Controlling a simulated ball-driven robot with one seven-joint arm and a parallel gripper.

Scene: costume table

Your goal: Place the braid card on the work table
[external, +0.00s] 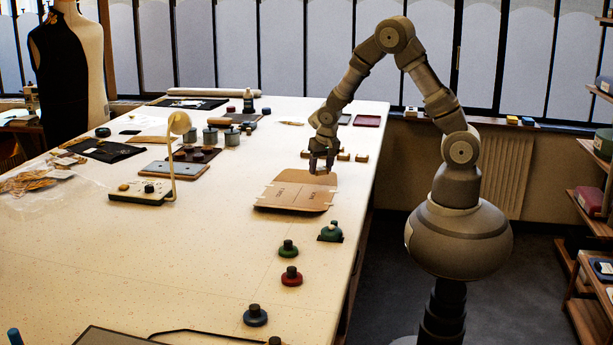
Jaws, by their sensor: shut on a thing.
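My gripper (320,168) points down over the far right part of a brown, lettered card (296,197). Its fingers are shut on the card's far edge, as far as this small view shows; the fingertips hide the exact contact. The card has light marks at its sides and appears low over or on the pale work table (200,265). I cannot read its lettering or tell for certain that it is the braid card.
Green (288,249), red (291,276) and blue (255,316) knobbed discs stand nearer the front. A lamp-like stand (153,193) is at left. Small tan blocks (345,155) sit behind the gripper. The table's front left is mostly clear.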

